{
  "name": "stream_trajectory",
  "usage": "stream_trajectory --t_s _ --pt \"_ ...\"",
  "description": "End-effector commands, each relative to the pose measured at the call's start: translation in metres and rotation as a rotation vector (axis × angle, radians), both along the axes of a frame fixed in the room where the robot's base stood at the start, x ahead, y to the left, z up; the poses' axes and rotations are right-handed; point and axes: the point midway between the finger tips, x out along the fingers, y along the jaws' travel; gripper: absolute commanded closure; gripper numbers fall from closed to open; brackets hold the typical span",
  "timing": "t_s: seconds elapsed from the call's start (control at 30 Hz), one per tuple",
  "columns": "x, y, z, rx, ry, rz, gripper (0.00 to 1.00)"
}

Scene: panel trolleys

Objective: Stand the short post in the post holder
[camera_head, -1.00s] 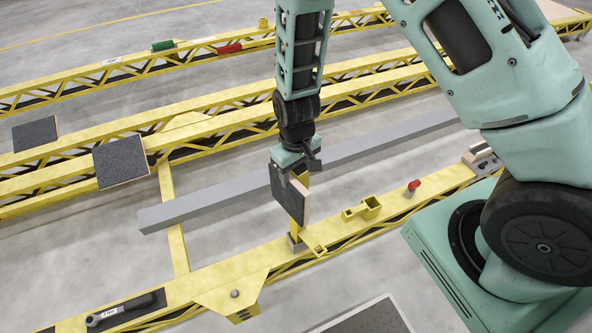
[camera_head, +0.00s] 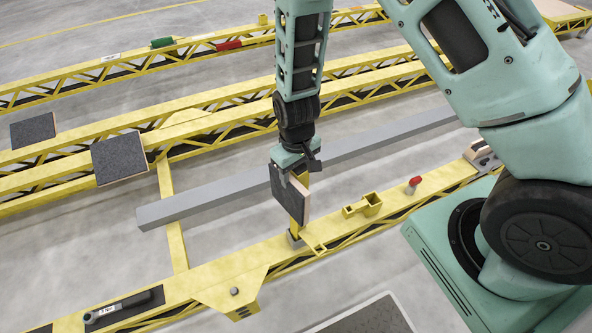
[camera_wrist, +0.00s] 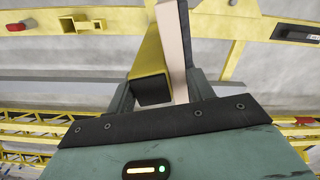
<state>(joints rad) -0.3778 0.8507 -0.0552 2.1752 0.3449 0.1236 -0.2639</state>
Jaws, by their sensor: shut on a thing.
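The short post (camera_head: 297,215) is yellow and upright, with a dark-faced pale board (camera_head: 285,190) along its side. My gripper (camera_head: 296,167) is shut on the post near its top. The post's dark top end (camera_wrist: 152,90) and the board's pale edge (camera_wrist: 172,45) lie between the fingers in the wrist view. The post's lower end is at a small grey piece (camera_head: 296,241) on the near yellow rail. I cannot tell whether it is seated there. A yellow square socket (camera_head: 371,203), possibly the post holder, stands apart to the right; it also shows in the wrist view (camera_wrist: 68,24).
A red-topped knob (camera_head: 414,183) stands right of the socket. A black-handled tool (camera_head: 118,308) lies on the near rail at left. A long grey beam (camera_head: 210,205) lies behind my gripper. Two dark pads (camera_head: 119,158) rest on the middle yellow trusses.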

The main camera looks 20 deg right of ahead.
Motion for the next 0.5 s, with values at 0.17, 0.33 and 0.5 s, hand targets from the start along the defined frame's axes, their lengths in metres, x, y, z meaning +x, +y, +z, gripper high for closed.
stream_trajectory --t_s 0.17,0.33,0.5 --pt "0.0006 0.0002 -0.0039 0.001 -0.002 0.0 0.78" --pt "0.0006 0.0003 -0.0074 0.001 -0.002 0.0 0.78" --pt "0.0005 0.0003 -0.011 0.0 -0.001 0.0 0.78"
